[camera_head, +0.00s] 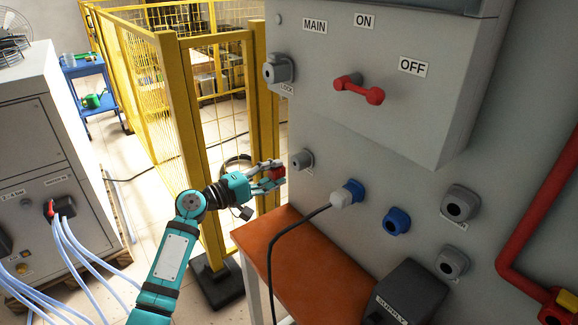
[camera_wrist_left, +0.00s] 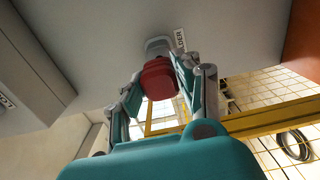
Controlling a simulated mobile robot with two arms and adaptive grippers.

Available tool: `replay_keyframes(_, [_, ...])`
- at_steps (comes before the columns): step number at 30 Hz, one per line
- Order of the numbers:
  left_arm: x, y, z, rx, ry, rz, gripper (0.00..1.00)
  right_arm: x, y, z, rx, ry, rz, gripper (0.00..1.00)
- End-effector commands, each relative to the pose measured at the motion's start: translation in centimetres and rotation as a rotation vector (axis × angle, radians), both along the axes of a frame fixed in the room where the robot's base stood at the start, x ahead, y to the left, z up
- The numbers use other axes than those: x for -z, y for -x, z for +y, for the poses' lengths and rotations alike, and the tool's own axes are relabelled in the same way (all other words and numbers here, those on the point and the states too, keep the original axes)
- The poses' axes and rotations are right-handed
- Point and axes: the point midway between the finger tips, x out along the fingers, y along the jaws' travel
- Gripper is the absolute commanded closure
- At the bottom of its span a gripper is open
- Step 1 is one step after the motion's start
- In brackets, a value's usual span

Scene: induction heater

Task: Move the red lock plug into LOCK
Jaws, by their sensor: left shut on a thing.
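The red lock plug (camera_head: 278,173) is between the fingers of my left gripper (camera_head: 270,177), which is shut on it. In the left wrist view the red plug (camera_wrist_left: 158,80) sits between both fingers (camera_wrist_left: 158,88), in line with a grey socket (camera_wrist_left: 157,47). In the head view that grey socket (camera_head: 302,160) is on the panel's lower left, just right of the plug; I cannot tell whether they touch. The LOCK socket (camera_head: 279,70), grey and round, is higher up at the panel's left edge, with nothing visible in it. My right gripper is out of view.
A red switch handle (camera_head: 358,88) sticks out between the ON and OFF labels. A yellow fence (camera_head: 180,130) stands behind my left arm. A grey cabinet (camera_head: 45,180) is left.

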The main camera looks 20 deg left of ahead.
Motion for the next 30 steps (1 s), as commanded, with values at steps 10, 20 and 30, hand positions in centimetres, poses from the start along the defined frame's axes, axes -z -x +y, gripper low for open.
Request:
replay_keyframes(10, [0.0, 1.1, 0.9, 0.0, -0.001, -0.001, 1.0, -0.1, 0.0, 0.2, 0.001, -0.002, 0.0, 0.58])
replay_keyframes(20, [0.0, 1.7, 1.3, 0.0, -0.001, -0.001, 1.0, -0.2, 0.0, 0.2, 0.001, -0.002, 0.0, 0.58])
replay_keyframes(30, [-1.1, 1.7, 1.4, 0.0, -0.004, -0.003, 1.0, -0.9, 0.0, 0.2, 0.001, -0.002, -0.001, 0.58])
